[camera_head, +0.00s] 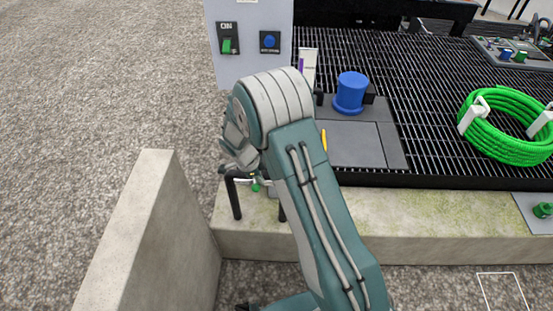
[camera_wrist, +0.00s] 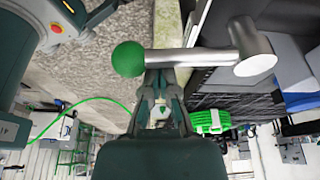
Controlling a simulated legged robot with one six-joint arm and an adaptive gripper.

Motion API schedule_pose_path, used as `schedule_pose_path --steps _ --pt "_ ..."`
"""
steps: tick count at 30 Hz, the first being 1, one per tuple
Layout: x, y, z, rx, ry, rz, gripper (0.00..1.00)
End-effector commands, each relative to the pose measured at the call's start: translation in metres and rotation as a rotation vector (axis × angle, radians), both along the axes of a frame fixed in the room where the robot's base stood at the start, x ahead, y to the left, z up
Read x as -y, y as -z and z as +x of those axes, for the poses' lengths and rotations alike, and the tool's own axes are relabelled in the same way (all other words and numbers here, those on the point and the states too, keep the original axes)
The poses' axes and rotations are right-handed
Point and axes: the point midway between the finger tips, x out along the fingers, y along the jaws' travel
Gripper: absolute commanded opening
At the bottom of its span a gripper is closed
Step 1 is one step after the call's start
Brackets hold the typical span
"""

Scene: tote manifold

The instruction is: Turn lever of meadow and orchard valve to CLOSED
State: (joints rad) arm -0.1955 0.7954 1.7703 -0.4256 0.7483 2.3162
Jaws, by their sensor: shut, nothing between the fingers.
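A metal lever (camera_wrist: 180,61) with a green ball knob (camera_wrist: 128,58) at its left end crosses the upper middle of the wrist view. At its right it meets a thick metal stem (camera_wrist: 250,50). My gripper (camera_wrist: 161,78) is shut and empty, with its tips by the lever near the knob; I cannot tell whether they touch. In the head view my arm hides most of the gripper and the lever area. A small green part with metal arms (camera_head: 256,186) shows just below my wrist. No meadow or orchard label is readable, and the CLOSED mark is not visible.
A concrete wall (camera_head: 150,215) stands at the left, and a concrete ledge (camera_head: 420,220) runs along the black grating (camera_head: 430,110). A blue cylindrical part (camera_head: 351,92), a green hose coil (camera_head: 500,140) and a switch panel (camera_head: 250,70) are beyond my arm. Gravel ground at left is open.

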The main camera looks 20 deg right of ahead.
Motion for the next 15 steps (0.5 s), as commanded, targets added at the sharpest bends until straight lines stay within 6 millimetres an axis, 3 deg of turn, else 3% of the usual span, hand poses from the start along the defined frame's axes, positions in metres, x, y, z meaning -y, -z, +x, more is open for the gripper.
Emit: schedule_pose_path --steps 15 --pt "-0.0084 0.0 0.0004 0.0 -0.007 0.0 0.0"
